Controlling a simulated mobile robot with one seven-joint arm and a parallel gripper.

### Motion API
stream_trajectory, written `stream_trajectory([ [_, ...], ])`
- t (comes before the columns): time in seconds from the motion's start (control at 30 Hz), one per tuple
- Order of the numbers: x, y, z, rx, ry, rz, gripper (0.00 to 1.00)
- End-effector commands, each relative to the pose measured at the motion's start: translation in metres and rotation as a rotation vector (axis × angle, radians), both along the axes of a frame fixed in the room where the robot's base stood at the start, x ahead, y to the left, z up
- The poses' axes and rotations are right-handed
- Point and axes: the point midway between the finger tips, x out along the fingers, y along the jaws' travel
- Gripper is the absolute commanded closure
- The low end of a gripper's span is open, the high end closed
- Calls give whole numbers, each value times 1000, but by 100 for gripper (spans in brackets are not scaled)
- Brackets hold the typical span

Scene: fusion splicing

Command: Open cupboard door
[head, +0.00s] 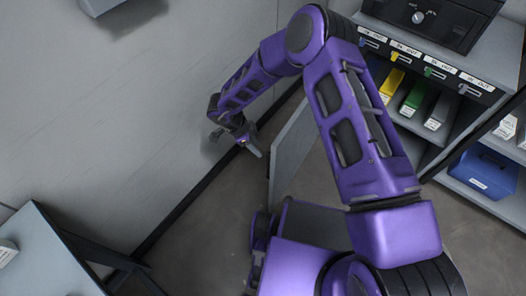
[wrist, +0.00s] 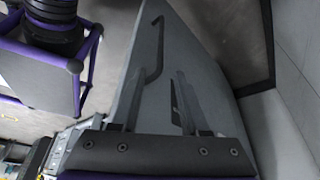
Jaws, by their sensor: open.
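The grey cupboard door (head: 292,150) stands swung out from the shelf unit, with open floor on its left side in the head view. In the wrist view the door (wrist: 205,65) fills the middle, with a dark bar handle (wrist: 158,52) along its left part. My gripper (head: 250,145) is left of the door in the head view, low near the wall. In the wrist view my gripper (wrist: 160,108) has its two fingers apart in front of the door face, with the handle beyond them and not held. Whether a finger touches the door cannot be told.
The shelf unit (head: 448,161) at the right holds yellow, green and grey items under labelled slots. A blue bin (head: 484,172) sits on a lower shelf. A dark appliance (head: 430,20) is on top. A grey table (head: 42,262) is at lower left, with bare floor between.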

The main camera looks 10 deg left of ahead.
Motion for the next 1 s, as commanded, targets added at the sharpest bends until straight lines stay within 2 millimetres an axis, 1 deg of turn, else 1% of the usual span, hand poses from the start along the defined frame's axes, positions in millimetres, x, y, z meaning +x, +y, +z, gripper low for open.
stream_trajectory([
  [0.03,-1,5,14,1,-3,1,55],
  [0.1,-4,10,28,2,-2,0,55],
  [0.2,-7,16,44,1,-2,1,55],
  [0.33,-10,22,58,0,-1,0,55],
  [0.5,-11,24,65,0,0,1,55],
  [1.0,-11,24,65,-1,0,0,55],
])
